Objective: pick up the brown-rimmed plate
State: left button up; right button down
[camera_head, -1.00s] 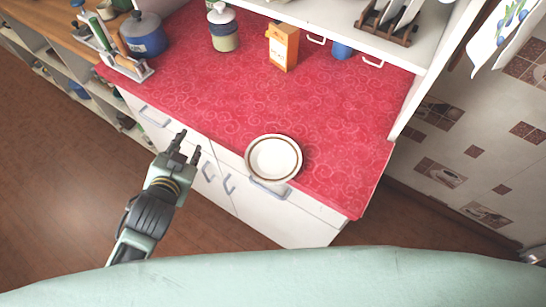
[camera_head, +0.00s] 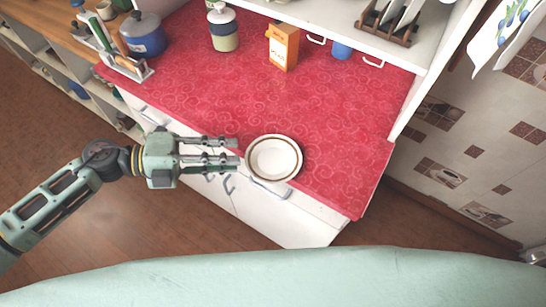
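The brown-rimmed plate (camera_head: 273,158) is white with a brown ring and lies flat at the front edge of the red counter. In the picture its near rim reaches over that edge. My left gripper (camera_head: 238,153) is just left of the plate, its fingers pointing right at the plate's left rim. The fingers are apart with nothing visible between them. The tips look very close to the rim; I cannot tell whether they touch it. My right gripper is not in view.
The red patterned counter (camera_head: 335,120) is clear around the plate. An orange-brown box (camera_head: 284,47), a striped jar (camera_head: 223,30) and a blue mug (camera_head: 342,50) stand at the back. A blue pot (camera_head: 144,36) and a utensil rack (camera_head: 128,68) stand at the left.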

aim_at(252, 175)
pick_arm(q)
jog(key=shift+m+g+y, duration=0.4)
jog(key=shift+g, duration=0.2)
jog(key=d+f+p, duration=0.1)
jog(key=d, duration=0.1)
jog(key=s+d+f+p, duration=0.2)
jog(key=d+p, duration=0.1)
jog(key=shift+s+d+f, duration=0.1)
jog(key=shift+d+f, duration=0.15)
jog(key=shift+d, duration=0.05)
jog(key=shift+d+f, duration=0.1)
jog(key=shift+d, duration=0.05)
jog(key=c, duration=0.7)
grip_shut()
jog(key=shift+s+f, duration=0.1)
jog(key=shift+f, duration=0.05)
